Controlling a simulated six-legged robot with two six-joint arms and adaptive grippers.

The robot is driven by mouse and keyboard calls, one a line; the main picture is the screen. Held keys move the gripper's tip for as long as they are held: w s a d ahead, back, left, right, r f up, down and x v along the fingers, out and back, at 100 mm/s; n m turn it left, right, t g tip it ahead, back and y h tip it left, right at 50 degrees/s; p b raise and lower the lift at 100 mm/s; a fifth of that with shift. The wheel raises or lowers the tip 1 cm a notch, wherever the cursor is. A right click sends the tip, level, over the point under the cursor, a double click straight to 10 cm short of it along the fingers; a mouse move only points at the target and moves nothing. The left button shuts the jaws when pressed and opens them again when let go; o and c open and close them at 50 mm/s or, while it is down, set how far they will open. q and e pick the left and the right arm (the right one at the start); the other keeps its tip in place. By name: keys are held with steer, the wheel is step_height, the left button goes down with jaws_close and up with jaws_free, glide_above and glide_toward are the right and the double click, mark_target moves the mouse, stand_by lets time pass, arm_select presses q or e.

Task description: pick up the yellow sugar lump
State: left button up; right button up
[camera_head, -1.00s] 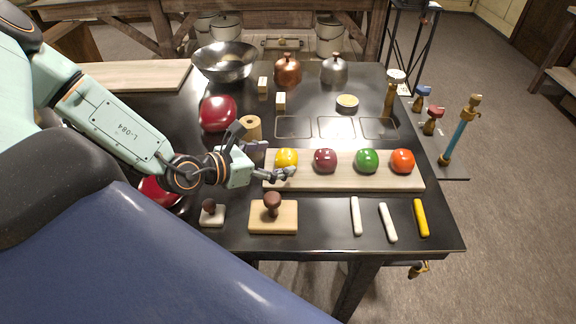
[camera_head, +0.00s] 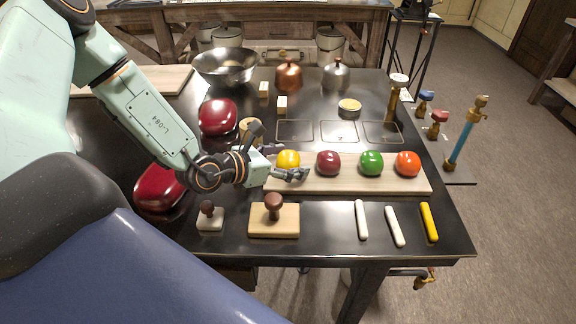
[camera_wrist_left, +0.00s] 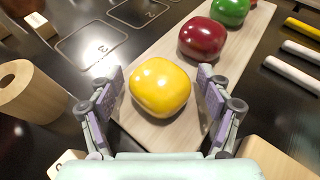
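The yellow sugar lump (camera_head: 288,160) is a glossy rounded lump at the left end of a pale wooden board (camera_head: 340,185). It also shows in the left wrist view (camera_wrist_left: 160,87), on the board and between the fingers. My left gripper (camera_head: 287,163) comes in from the left, with its fingers on either side of the lump. In the left wrist view the left gripper (camera_wrist_left: 166,98) is open, and gaps show between the fingers and the lump. My right gripper is not in view.
Dark red (camera_head: 328,163), green (camera_head: 371,163) and orange-red (camera_head: 407,164) lumps sit in a row on the board. A wooden cylinder (camera_wrist_left: 28,92) stands close to the left gripper.

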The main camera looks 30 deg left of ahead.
mark_target(288, 164)
arm_select(q)
steer(key=shift+w, duration=0.15)
steer(key=shift+c, duration=1.4)
steer(key=shift+s, duration=0.2)
steer(key=c, duration=0.6)
steer(key=shift+w, duration=0.2)
steer(key=shift+c, duration=0.8)
steer(key=shift+r, duration=0.1)
step_height(288, 164, up, 10)
steer(key=p, duration=0.5)
steer(key=shift+p, duration=0.3)
